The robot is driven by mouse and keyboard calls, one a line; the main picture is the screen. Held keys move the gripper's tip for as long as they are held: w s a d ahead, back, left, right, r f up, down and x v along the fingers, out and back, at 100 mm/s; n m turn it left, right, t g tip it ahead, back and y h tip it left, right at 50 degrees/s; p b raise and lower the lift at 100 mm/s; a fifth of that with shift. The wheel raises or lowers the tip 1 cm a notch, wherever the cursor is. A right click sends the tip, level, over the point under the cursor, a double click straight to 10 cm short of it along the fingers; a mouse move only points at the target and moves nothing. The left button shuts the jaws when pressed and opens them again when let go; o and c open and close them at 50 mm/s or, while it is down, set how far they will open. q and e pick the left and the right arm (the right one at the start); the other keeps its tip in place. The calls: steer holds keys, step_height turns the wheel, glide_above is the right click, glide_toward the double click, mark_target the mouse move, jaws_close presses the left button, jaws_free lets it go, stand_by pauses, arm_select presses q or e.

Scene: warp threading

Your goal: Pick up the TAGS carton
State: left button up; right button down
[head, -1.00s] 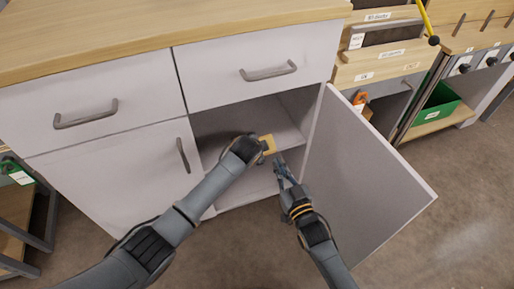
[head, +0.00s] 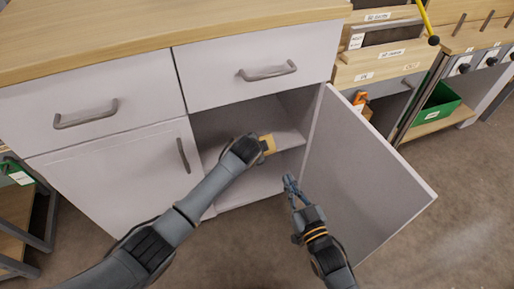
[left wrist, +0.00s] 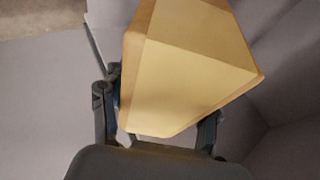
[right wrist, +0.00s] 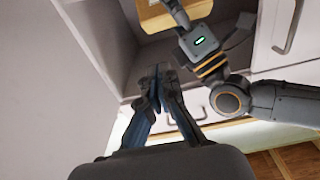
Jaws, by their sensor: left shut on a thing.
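A tan carton (head: 267,143) is in the open cupboard, at the level of its inner shelf. In the left wrist view the carton (left wrist: 185,65) fills the middle, tilted, between the fingers of my left gripper (left wrist: 160,128), which is shut on it. No TAGS label can be read on the faces that show. In the right wrist view the carton (right wrist: 175,12) shows at the top edge. My right gripper (head: 290,184) is in front of the cupboard opening, below and to the right of the carton. Its fingertips (right wrist: 160,80) meet with nothing between them.
The cupboard door (head: 365,185) stands open to the right, close beside my right arm. The inner shelf (head: 284,137) divides the cupboard. Drawers (head: 262,68) and a wooden worktop (head: 150,32) are above. A green bin (head: 438,105) sits at the right. Floor on the right is clear.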

arm_select(q)
steer(key=shift+a+f, duration=0.15)
arm_select(e)
steer(key=s+d+r, duration=0.1)
steer(key=s+r, duration=0.1)
steer(key=r, duration=0.9)
steer(key=s+d+r+t+h, duration=0.1)
steer(key=s+r, duration=0.1)
steer(key=r, duration=0.9)
steer(key=shift+d+m, duration=0.3)
steer(key=shift+m, duration=0.1)
steer(key=shift+s+f, duration=0.1)
